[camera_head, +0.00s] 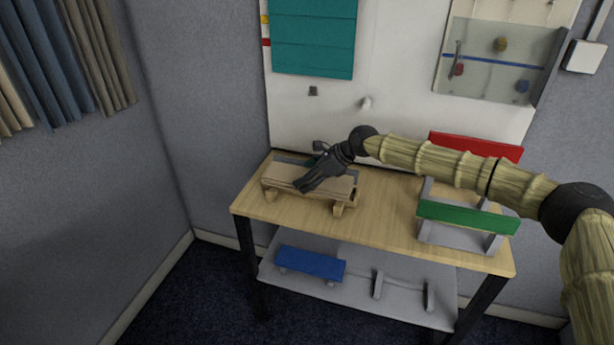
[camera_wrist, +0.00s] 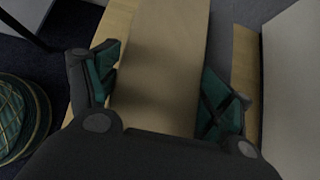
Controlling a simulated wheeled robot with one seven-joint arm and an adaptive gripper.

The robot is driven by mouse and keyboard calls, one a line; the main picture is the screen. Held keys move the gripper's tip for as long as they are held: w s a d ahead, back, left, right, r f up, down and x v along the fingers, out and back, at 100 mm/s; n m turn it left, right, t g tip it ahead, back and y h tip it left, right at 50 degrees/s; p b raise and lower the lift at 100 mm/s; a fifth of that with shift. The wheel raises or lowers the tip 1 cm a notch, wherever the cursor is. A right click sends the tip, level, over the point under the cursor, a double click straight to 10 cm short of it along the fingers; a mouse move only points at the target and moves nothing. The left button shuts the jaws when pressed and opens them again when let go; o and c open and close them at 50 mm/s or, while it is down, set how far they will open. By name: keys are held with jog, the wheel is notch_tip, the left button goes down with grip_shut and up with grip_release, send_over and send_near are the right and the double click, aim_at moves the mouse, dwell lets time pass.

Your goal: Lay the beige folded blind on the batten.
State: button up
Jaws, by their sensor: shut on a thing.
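The beige folded blind (camera_head: 325,186) is a long flat bar at the left of the wooden table top. It appears to rest on light wooden feet (camera_head: 339,209), though its contact with them is partly unclear. My gripper (camera_head: 303,186) reaches down over its middle and is shut on it. In the wrist view, the beige blind (camera_wrist: 165,45) runs between the two green-padded fingers of my gripper (camera_wrist: 163,85). My fingers hide part of the blind in the head view. I cannot tell for sure which piece is the batten.
A green bar (camera_head: 468,216) and a red bar (camera_head: 475,147) stand on grey supports at the table's right. The lower shelf (camera_head: 400,309) holds a blue bar (camera_head: 310,263) and small grey uprights (camera_head: 378,284). The table middle (camera_head: 385,205) is clear. A white board (camera_head: 395,95) stands behind.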

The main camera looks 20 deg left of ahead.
jog(key=shift+f+b, duration=0.35)
jog(key=shift+f, duration=0.3)
jog(key=o, duration=1.1)
